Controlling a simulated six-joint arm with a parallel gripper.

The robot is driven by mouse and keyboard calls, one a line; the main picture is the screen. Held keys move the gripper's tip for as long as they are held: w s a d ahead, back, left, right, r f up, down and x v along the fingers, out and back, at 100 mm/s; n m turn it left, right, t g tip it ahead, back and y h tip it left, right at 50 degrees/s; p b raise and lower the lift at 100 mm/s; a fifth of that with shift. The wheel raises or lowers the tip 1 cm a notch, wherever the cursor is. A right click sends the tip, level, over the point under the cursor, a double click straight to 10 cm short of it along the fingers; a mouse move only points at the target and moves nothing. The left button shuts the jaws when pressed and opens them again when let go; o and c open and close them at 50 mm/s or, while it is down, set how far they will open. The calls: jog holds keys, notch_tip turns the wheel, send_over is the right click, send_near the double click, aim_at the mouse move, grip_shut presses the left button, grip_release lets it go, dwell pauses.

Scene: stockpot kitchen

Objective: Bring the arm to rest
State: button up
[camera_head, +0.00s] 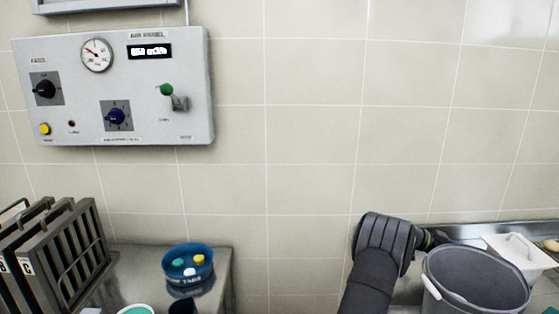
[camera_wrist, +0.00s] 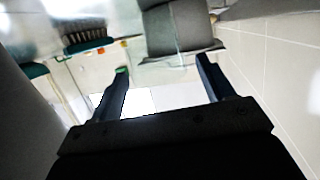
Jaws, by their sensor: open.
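My gripper shows in the wrist view (camera_wrist: 162,68) with its two dark fingers spread wide and nothing held between them. In the head view my arm rises from the bottom edge, right of centre, and its wrist bends right. The gripper end there is mostly hidden behind the wrist, just left of a large grey pot (camera_head: 478,282). I cannot tell the exact gap between the gripper and the pot.
A grey control panel (camera_head: 135,62) hangs on the tiled wall. A slatted rack (camera_head: 75,250) and a blue bowl (camera_head: 188,272) of small coloured pieces stand at left. A white container (camera_head: 515,250) sits behind the pot. A brush (camera_wrist: 88,42) shows in the wrist view.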

jog(key=x, duration=0.3)
jog(key=shift+s+d+f, duration=0.15)
jog(key=shift+d+f, duration=0.15)
jog(key=shift+f, duration=0.05)
notch_tip(320, 180, up, 11)
jog(key=w+a+n+t, duration=0.2)
jog(key=a+n+t, duration=0.25)
jog(key=a, duration=0.35)
jog(key=a+n+t, duration=0.3)
jog(key=a+t, duration=0.2)
jog(key=a, duration=0.4)
jog(key=shift+g+y, duration=0.25)
jog(key=shift+y, duration=0.15)
jog(key=f, duration=1)
jog(key=shift+s+d+f, duration=0.25)
jog(key=shift+s+f, duration=0.1)
jog(key=shift+s, duration=0.05)
jog(key=shift+v, duration=0.95)
jog(key=shift+s+a+r+m, duration=0.15)
jog(key=shift+a+m, duration=0.1)
jog(key=shift+a, duration=0.15)
jog(key=shift+d, duration=0.1)
